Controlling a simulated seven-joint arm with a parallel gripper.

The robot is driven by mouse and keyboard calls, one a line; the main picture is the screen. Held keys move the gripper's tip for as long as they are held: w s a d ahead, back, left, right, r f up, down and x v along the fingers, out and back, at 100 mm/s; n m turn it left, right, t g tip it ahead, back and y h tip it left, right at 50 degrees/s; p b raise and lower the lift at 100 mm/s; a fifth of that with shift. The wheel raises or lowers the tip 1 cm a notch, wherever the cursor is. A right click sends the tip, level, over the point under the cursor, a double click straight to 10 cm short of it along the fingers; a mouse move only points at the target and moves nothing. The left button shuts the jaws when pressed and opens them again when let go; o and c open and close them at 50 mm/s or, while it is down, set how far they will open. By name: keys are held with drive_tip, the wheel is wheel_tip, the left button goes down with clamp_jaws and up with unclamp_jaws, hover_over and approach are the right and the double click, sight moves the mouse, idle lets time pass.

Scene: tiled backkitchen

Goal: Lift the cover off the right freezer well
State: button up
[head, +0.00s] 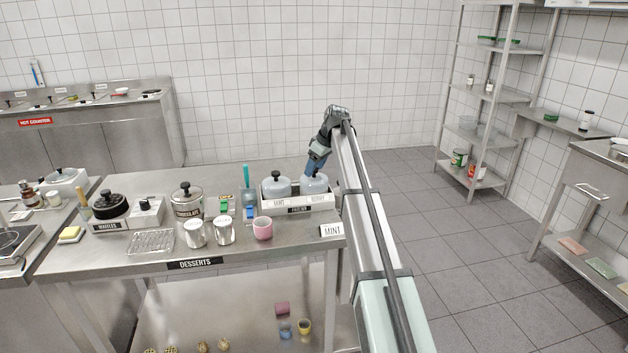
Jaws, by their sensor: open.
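The freezer (299,209) is a white box with two wells at the right end of the desserts table. A grey domed cover with a black knob sits on the left well (276,186). A second grey domed cover (315,186) sits on the right well. My gripper (313,174) points down at the top of the right cover, around where its knob would be. The knob is hidden behind the gripper. My gripper is open; whether it touches the cover is too small to tell.
Left of the freezer stand a teal-handled scoop in a holder (248,196), a pink cup (263,228), metal cups (224,230) and a chocolate pot (187,203). A MINT card (332,230) is at the table's front right corner. Floor is clear right of my arm.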

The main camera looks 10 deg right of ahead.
drive_tip(key=shift+c, duration=0.3)
clamp_jaws()
idle(0.3)
